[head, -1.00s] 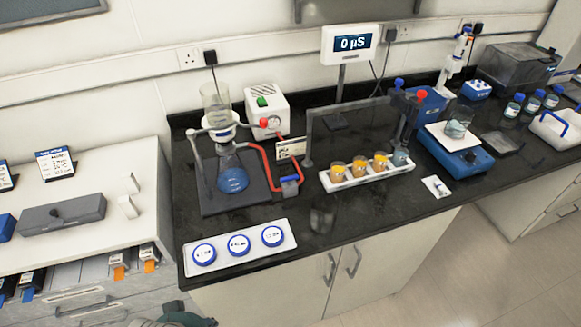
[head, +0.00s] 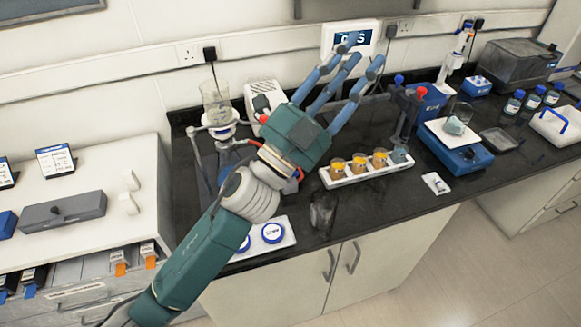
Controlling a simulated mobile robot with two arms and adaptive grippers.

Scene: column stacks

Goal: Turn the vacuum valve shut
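My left gripper (head: 358,58) reaches in from the lower left over the black bench. Its blue fingers are spread and straight, with nothing between them, and overlap the display in the picture. The filter setup, a glass funnel (head: 214,103) above a mostly covered flask, stands behind my arm. The white pump (head: 258,92) is partly hidden behind the gripper's palm. A red knob (head: 264,119) shows just left of the palm. The red tubing and the small blue fitting on it are largely covered by my arm; which part is the valve is unclear. My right gripper is out of view.
A white rack (head: 335,179) of sample cups stands right of my gripper. A white tray (head: 284,237) with blue-rimmed discs lies at the front edge, partly covered by my arm. A blue balance (head: 462,158) stands farther right. The display (head: 333,27) is behind my fingers.

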